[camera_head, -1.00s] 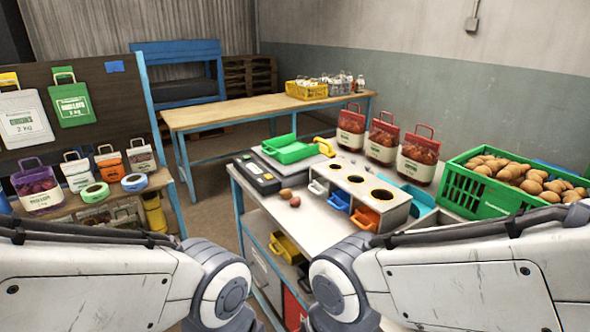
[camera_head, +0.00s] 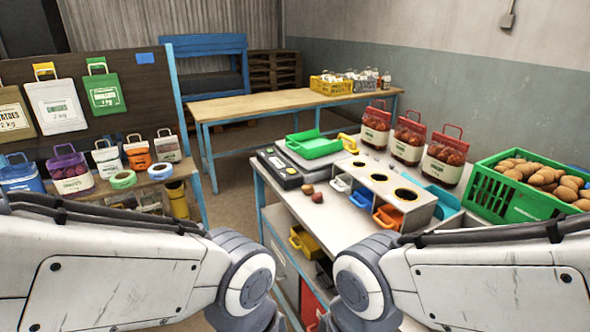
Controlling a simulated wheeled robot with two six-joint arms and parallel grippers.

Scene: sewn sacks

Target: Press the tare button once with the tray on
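A green tray (camera_head: 314,144) sits on the scale (camera_head: 296,159) at the left end of the white table. The scale's dark control panel (camera_head: 277,166) faces the table's left edge. The tare button is too small to make out. The tray looks empty from here. Both my arms come in low at the front, and their grippers are out of the picture. Nothing of mine touches the scale or tray.
Two small potatoes or onions (camera_head: 317,197) lie in front of the scale. A grey box with round holes (camera_head: 379,180) stands to their right. Three red-handled sacks (camera_head: 408,140) and a green crate of potatoes (camera_head: 492,191) are further right. A shelf with sacks (camera_head: 139,181) is on the left.

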